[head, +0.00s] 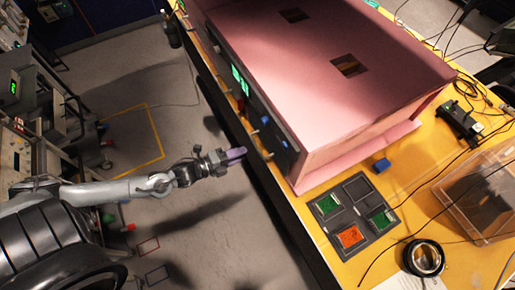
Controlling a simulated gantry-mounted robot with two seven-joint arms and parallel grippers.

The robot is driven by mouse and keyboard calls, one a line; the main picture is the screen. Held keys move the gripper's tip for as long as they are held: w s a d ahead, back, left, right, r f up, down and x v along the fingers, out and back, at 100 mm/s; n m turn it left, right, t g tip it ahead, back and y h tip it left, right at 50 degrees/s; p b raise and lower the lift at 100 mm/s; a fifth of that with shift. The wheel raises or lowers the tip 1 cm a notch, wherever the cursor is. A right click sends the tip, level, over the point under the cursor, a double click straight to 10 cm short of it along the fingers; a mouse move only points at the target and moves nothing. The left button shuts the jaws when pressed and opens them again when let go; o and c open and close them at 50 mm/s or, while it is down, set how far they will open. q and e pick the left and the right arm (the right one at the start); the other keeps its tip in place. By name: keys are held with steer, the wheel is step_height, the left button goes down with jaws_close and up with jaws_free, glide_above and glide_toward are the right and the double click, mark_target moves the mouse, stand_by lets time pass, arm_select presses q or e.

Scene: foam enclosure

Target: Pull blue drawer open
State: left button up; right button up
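My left gripper (236,155) reaches in from the left with pale purple fingers. It is in front of the near edge of the yellow table, apart from the dark front panel (270,125) of the pink enclosure. I cannot tell whether its fingers are open or shut. Small blue parts (285,144) show at the right end of that panel, just beyond the gripper. I cannot make out a clear drawer outline or handle there. My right gripper is not in view.
The pink foam enclosure (320,70) stands on the yellow table (422,180). A dark tray (342,200) with green and orange inserts, a small blue block (381,165), a round metal tin (424,258) and a clear bin (478,195) are to the right.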

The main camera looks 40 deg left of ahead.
mark_target(258, 148)
arm_select(q)
steer(key=shift+x, duration=3.85)
steer(key=shift+c, duration=0.2)
jaws_close()
